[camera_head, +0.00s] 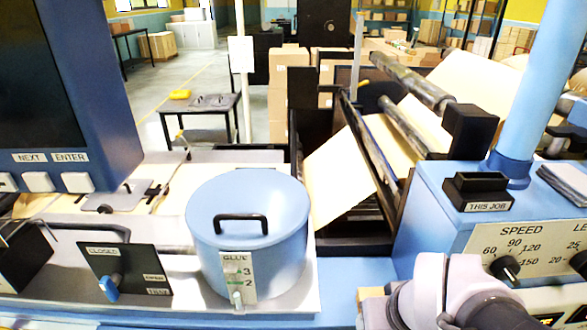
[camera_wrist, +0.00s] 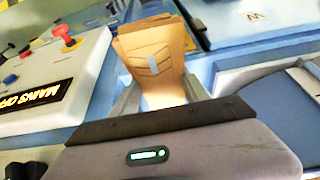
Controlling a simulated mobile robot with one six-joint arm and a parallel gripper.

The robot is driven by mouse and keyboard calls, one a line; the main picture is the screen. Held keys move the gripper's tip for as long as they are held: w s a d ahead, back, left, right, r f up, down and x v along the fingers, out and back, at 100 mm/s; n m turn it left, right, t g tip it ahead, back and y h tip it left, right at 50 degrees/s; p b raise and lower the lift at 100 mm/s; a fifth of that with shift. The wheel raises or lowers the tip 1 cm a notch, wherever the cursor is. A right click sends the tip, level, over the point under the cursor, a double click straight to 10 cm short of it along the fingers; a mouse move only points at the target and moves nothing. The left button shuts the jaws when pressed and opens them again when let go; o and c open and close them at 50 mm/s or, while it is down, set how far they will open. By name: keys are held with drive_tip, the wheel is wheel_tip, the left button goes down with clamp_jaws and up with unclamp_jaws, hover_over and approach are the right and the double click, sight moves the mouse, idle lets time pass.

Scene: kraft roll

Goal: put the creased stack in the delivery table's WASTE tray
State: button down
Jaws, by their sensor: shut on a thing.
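My gripper (camera_wrist: 163,90) is shut on a stack of brown kraft pieces (camera_wrist: 150,42) in the wrist view. The stack stands out beyond the fingers, its layers slightly fanned at the top. It has dark lines and a small grey patch on its face. I cannot tell which of the lines are creases. In the head view a part of my arm shows at the lower right, but the fingers and the held stack cannot be made out. I cannot make out a WASTE label or its tray in either view.
A blue glue pot (camera_head: 246,235) stands on the machine, with rollers and a kraft web (camera_head: 340,175) behind. A blue control box (camera_head: 480,215) is at right. A dark table (camera_head: 205,108) stands across open floor. A white panel (camera_wrist: 50,85) with a red knob is at left.

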hover_over(353, 281)
drive_tip(key=s, duration=0.2)
drive_tip(key=shift+w+f+p, duration=0.1)
drive_tip(key=shift+f+p, duration=0.3)
drive_tip(key=shift+f, duration=0.4)
wheel_tip(353, 281, down, 3)
drive_tip(key=shift+w+f+b, duration=0.1)
drive_tip(key=shift+f+b, duration=0.05)
drive_tip(key=shift+b, duration=0.2)
drive_tip(key=shift+f, duration=0.1)
drive_tip(key=c, duration=0.6)
unclamp_jaws()
drive_tip(key=shift+o, duration=0.2)
